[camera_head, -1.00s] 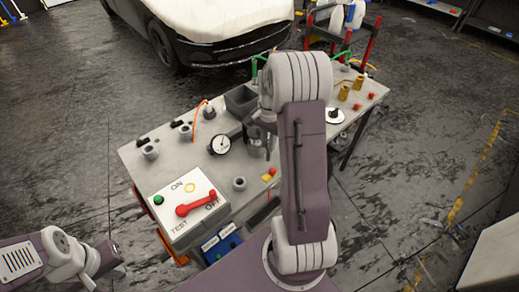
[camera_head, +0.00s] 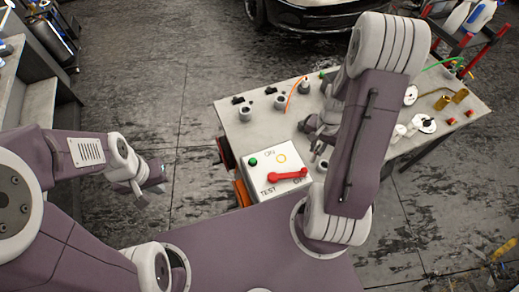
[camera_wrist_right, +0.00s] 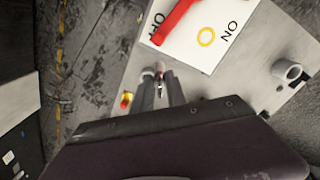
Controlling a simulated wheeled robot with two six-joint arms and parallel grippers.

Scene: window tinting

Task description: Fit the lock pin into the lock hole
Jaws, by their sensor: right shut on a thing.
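My right gripper (camera_head: 318,151) is over the table just beyond the box's right side, partly behind my own arm. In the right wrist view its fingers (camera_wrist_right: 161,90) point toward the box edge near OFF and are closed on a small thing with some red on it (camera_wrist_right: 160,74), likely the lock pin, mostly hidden. I cannot make out the lock hole. My left gripper (camera_head: 144,192) hangs empty over the floor, left of the table.
A grey cup (camera_head: 322,166) stands right of the box; another grey cup (camera_wrist_right: 287,70) shows in the right wrist view. A yellow-and-red piece (camera_wrist_right: 126,100) lies beside the right fingers. White round parts (camera_head: 411,95) and brass cylinders (camera_head: 442,102) stand at the table's right.

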